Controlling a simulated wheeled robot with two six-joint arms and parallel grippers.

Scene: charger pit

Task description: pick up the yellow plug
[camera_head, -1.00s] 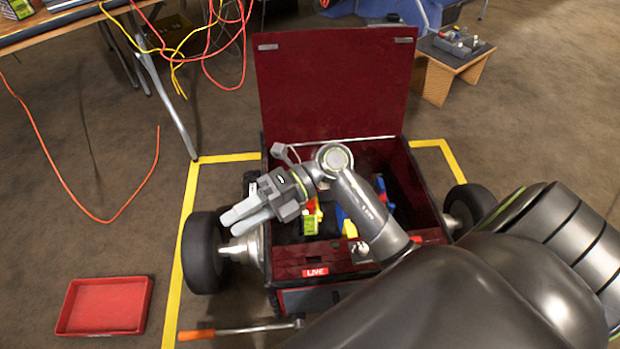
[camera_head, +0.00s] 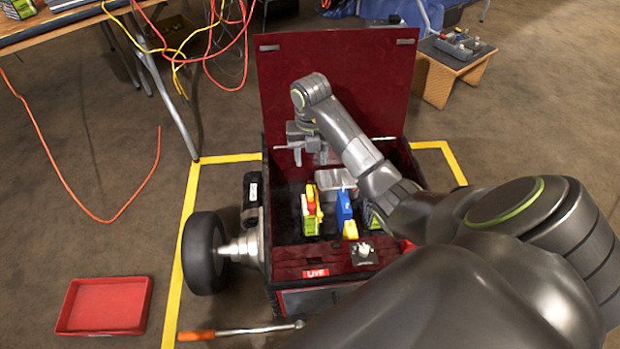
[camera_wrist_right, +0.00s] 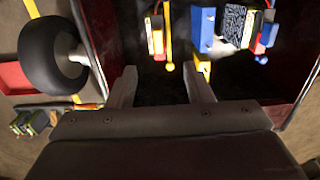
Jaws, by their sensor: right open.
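The yellow plug appears to be the small yellow piece (camera_head: 350,229) near the front of the open red box, just in front of a blue piece (camera_head: 344,206). In the right wrist view a yellow piece (camera_wrist_right: 203,68), probably the same one, shows beside the tip of the right-hand finger and is partly hidden by it. My right gripper (camera_head: 310,155) is open and empty over the back left of the box, fingers pointing down. Its two spread fingers also show in the right wrist view (camera_wrist_right: 161,82). My left gripper is out of view.
The box (camera_head: 285,262) has its lid (camera_head: 335,75) raised behind. A yellow-and-red piece (camera_head: 311,210) and a grey container (camera_head: 337,181) share the box. A grey-white part (camera_head: 363,253) sits on the front rim. A red tray (camera_head: 105,306) lies on the floor at left.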

